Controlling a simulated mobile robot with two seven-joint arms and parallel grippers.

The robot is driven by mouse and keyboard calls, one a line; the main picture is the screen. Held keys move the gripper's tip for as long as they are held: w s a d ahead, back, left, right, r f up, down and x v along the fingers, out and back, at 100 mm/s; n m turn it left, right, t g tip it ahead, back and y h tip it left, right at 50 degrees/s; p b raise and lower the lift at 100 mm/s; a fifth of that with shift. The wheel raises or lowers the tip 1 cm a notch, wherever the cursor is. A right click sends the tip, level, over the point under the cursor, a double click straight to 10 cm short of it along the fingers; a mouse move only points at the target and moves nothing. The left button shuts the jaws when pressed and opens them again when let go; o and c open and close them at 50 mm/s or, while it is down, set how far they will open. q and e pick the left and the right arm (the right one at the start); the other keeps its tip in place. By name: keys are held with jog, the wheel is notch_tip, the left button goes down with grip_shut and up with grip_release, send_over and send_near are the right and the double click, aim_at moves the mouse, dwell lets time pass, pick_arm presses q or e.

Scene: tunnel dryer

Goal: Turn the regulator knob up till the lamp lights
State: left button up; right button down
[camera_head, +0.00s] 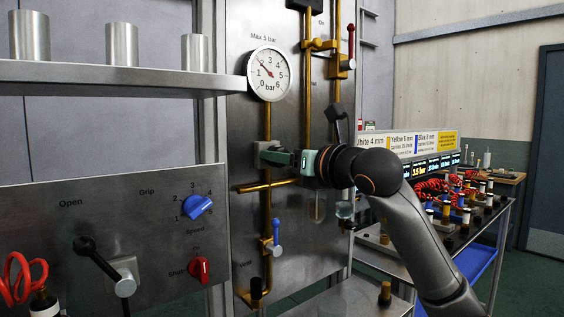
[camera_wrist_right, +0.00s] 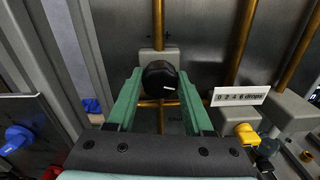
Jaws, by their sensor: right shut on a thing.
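The regulator knob (camera_wrist_right: 160,79) is black with a white mark and sits on a grey block on the metal panel. It shows between the green fingers of my right gripper (camera_wrist_right: 160,88), which is shut on it. In the head view, my right gripper (camera_head: 281,158) reaches the grey regulator block (camera_head: 267,148) from the right, and its fingers hide the knob. Above is a round white gauge (camera_head: 269,73) marked 0 to 6 bar, under the label "Max 5 bar". Its red needle points to the upper left, at about 2. I cannot make out a lit lamp. My left gripper is not in view.
Brass pipes (camera_head: 308,80) run up the panel; a blue-handled valve (camera_head: 276,236) is below. At left are a shelf (camera_head: 120,76) with metal cylinders and a control panel with a blue knob (camera_head: 197,207) and red knob (camera_head: 200,269). A cluttered trolley stands behind my right arm.

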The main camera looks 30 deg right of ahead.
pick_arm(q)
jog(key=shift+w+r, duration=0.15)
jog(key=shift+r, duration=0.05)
pick_arm(e)
jog(key=shift+c, duration=1.4)
grip_release()
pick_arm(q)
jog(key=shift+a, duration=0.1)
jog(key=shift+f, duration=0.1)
pick_arm(e)
jog(key=shift+s, duration=0.15)
pick_arm(q)
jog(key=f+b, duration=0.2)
jog(key=shift+b, duration=0.4)
pick_arm(e)
jog(key=s, duration=1.2)
jog(key=shift+s+d, duration=0.15)
jog(key=shift+d, duration=0.2)
jog(key=shift+r, duration=0.1)
